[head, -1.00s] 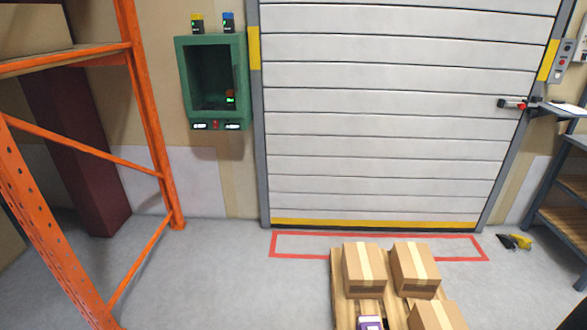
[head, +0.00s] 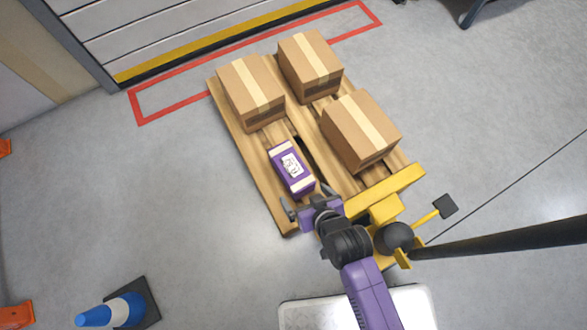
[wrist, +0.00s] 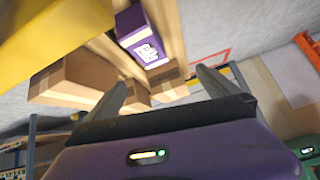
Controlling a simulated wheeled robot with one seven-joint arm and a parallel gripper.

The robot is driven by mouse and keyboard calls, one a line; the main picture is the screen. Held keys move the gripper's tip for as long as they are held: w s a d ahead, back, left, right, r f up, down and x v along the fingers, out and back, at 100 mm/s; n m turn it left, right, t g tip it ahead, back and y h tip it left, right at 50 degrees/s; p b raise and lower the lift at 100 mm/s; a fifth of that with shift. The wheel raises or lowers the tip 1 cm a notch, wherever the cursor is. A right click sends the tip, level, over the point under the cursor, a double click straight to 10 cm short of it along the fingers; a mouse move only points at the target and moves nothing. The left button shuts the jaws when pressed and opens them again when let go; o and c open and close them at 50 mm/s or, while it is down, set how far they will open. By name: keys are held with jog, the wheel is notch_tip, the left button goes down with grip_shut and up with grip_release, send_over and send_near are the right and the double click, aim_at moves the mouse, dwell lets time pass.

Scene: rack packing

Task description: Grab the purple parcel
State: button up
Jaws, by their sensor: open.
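The purple parcel (head: 291,168), with pale bands at its ends and a white label, lies on the wooden pallet (head: 246,160). In the wrist view the parcel (wrist: 142,38) shows beyond the fingers, towards the top. My gripper (head: 305,203) is at the near end of the parcel in the head view. In the wrist view my gripper (wrist: 162,88) has its two fingers spread wide with nothing between them. Whether a finger touches the parcel cannot be told.
Several brown cartons share the pallet, one right of the parcel (head: 362,130) and one behind it (head: 251,92). A yellow pallet-jack part (head: 385,195) stands at the near right. A blue-and-white cone (head: 115,310) is at lower left.

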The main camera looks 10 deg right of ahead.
jog(key=w+f+b, duration=0.2)
jog(key=w+f, duration=0.1)
jog(key=w+a+f+n+g+b, duration=0.1)
jog(key=w+f+b, duration=0.1)
jog(key=w+f, duration=0.1)
jog(key=w+f+g+b, duration=0.1)
jog(key=w+f+b, duration=0.1)
jog(key=w+f, duration=0.1)
jog(key=shift+w+a+f+n, duration=0.15)
jog(key=shift+a+f+n, duration=0.15)
jog(key=shift+a, duration=0.1)
jog(key=n+g+h+b, duration=0.1)
jog(key=g+b, duration=0.1)
jog(key=b, duration=0.1)
send_near(291, 165)
jog(key=x, duration=0.2)
jog(key=shift+a+f, duration=0.2)
jog(key=shift+f, duration=0.1)
jog(key=b+x, duration=0.2)
jog(key=x, duration=0.1)
jog(key=b+x, duration=0.3)
jog(key=x, duration=0.1)
jog(key=shift+d+f+b, duration=0.15)
jog(key=shift+f+b, duration=0.2)
jog(key=c, duration=1.8)
jog(key=shift+r, duration=0.15)
jog(key=shift+c, duration=0.7)
jog(key=shift+r, duration=0.1)
